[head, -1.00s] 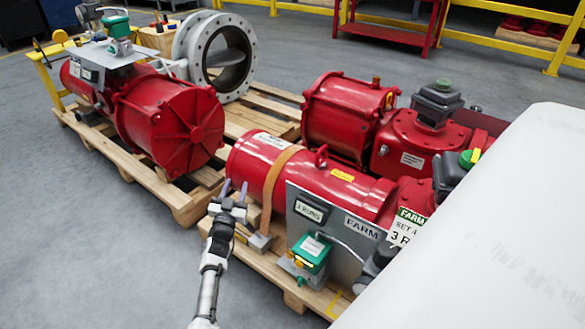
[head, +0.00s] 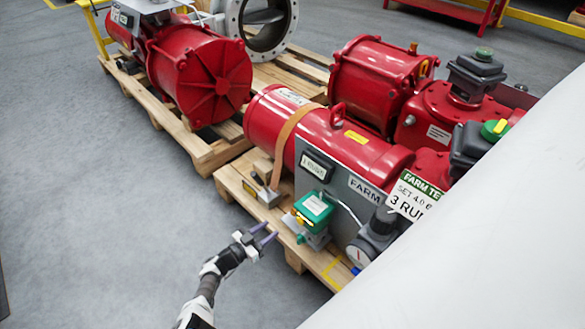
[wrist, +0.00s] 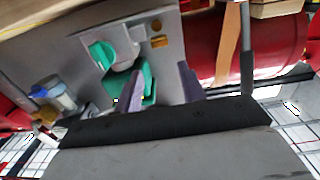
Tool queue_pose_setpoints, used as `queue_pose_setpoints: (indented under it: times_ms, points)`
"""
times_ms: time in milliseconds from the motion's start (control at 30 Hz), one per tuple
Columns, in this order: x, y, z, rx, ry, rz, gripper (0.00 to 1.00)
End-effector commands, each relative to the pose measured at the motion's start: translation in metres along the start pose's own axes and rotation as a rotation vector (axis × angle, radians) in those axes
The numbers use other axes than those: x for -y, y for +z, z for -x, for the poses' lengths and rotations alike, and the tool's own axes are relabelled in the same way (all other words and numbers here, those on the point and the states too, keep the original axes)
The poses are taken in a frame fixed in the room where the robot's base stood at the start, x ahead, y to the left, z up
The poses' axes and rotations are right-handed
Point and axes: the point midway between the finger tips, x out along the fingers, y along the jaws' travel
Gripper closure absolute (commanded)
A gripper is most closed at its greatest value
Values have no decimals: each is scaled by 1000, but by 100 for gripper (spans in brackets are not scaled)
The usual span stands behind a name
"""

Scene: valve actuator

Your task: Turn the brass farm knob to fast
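The FARM panel (head: 352,205) is a grey plate on the near red actuator (head: 325,142). A green box (head: 314,208) is mounted low on it, with a small yellow-brass spot (head: 298,219) at its left side. I cannot tell whether this spot is the brass knob, and no fast marking is readable. My gripper (head: 265,233) is left of and slightly below the green box, apart from it, its purple fingers spread and empty. In the wrist view, the fingers (wrist: 162,88) stand apart in front of the green unit (wrist: 118,70); small brass parts (wrist: 158,41) show on the plate.
A round gauge (head: 361,256) sits right of the green box. A wooden pallet (head: 238,187) carries the red actuators. A large white surface (head: 480,240) blocks the lower right. Grey floor (head: 110,220) on the left is clear.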

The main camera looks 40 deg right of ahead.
Motion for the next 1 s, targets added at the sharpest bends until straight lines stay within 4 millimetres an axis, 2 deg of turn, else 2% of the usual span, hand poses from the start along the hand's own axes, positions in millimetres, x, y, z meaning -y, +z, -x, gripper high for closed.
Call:
queue_pose_setpoints:
  times_ms: [300,500,700,1000]
  points:
    - [-1,4,-70,0,4,-3,60]
    - [0,2,-102,0,1,-3,60]
    - [0,1,-116,0,-1,-2,60]
    - [0,0,-117,0,-2,-2,61]
